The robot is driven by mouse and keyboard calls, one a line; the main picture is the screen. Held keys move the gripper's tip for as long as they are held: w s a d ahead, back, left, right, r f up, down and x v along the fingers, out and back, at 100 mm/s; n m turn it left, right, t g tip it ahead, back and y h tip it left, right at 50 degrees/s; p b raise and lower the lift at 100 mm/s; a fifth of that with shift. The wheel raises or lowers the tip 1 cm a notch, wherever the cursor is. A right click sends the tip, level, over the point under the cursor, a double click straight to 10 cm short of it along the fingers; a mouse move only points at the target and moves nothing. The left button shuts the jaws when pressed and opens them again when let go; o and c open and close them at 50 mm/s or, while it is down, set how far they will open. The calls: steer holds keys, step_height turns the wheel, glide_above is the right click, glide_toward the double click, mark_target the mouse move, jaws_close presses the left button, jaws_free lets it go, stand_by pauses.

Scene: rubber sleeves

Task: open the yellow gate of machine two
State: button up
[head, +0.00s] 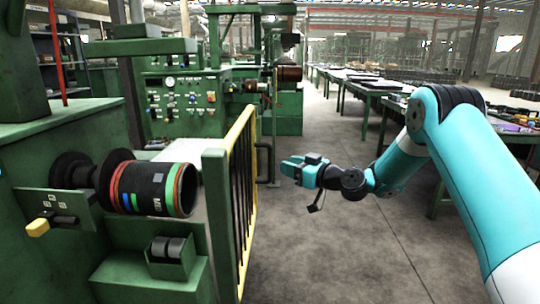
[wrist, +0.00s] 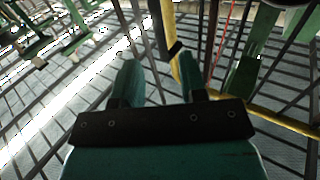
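The yellow gate (head: 249,128), a yellow frame with dark upright bars, stands edge-on right of a green post (head: 216,225) in the head view. A dark loop handle (head: 270,162) shows on its right side. My gripper (head: 284,168) is just right of the handle, pointing left toward the gate. In the wrist view my gripper (wrist: 160,65) has its two teal fingers apart, with nothing clearly held. A yellow bar of the gate (wrist: 168,25) and dark bars show beyond the fingers. Whether the fingers touch the handle cannot be told.
A green machine at left carries a black sleeve (head: 150,188) with coloured bands. A yellow-tipped lever (head: 38,228) is below it. A control panel (head: 185,103) stands behind. Long tables (head: 370,85) line the right. The grey aisle floor (head: 335,250) is clear.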

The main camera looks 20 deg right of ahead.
steer(key=p, duration=0.2)
glide_above(270, 180)
steer(key=shift+w, duration=0.35)
jaws_close()
